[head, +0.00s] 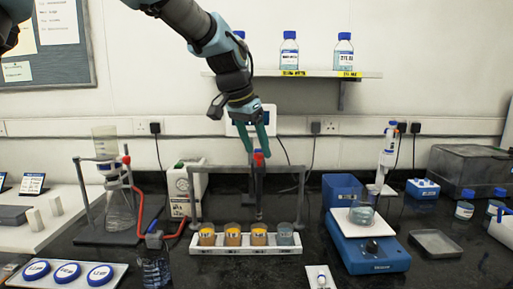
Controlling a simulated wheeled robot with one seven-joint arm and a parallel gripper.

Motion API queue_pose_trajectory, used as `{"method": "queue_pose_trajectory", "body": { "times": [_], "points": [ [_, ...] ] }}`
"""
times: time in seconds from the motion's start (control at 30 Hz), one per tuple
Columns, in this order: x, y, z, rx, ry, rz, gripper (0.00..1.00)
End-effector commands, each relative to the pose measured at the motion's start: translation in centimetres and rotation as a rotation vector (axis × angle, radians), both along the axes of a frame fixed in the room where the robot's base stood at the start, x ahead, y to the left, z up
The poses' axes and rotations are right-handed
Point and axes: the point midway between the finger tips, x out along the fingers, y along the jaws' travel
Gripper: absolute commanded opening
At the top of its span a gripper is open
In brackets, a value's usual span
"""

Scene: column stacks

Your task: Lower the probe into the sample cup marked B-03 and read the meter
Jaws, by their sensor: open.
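My gripper (256,151) is open and points down, with its teal fingertips at the top of the dark probe (259,188). The probe's red top shows just between and below the fingertips; I cannot tell whether they touch it. The probe is upright at the grey frame (288,168), its tip above the rack. Several sample cups stand in a row in the white rack (245,250), including an orange one (258,238) nearly under the probe and a grey-blue one (285,239) at the right end. Their labels are too small to read, so I cannot tell which is B-03.
A white box (233,128) behind my gripper is partly hidden. A blue balance (370,252) stands right of the rack.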

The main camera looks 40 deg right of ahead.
Motion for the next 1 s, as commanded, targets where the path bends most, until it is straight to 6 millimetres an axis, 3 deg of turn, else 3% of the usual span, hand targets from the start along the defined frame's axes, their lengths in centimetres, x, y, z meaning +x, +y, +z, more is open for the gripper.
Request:
{"method": "queue_pose_trajectory", "body": {
  "times": [0.5,0.7,1.0],
  "points": [
    [-0.3,3.4,8.2,-0.004,-0.002,0.001,0.64],
    [-0.4,3.9,9.4,-0.001,-0.001,0.0,0.64],
    [-0.4,3.9,9.5,-0.001,0.0,0.0,0.64]
  ]
}}
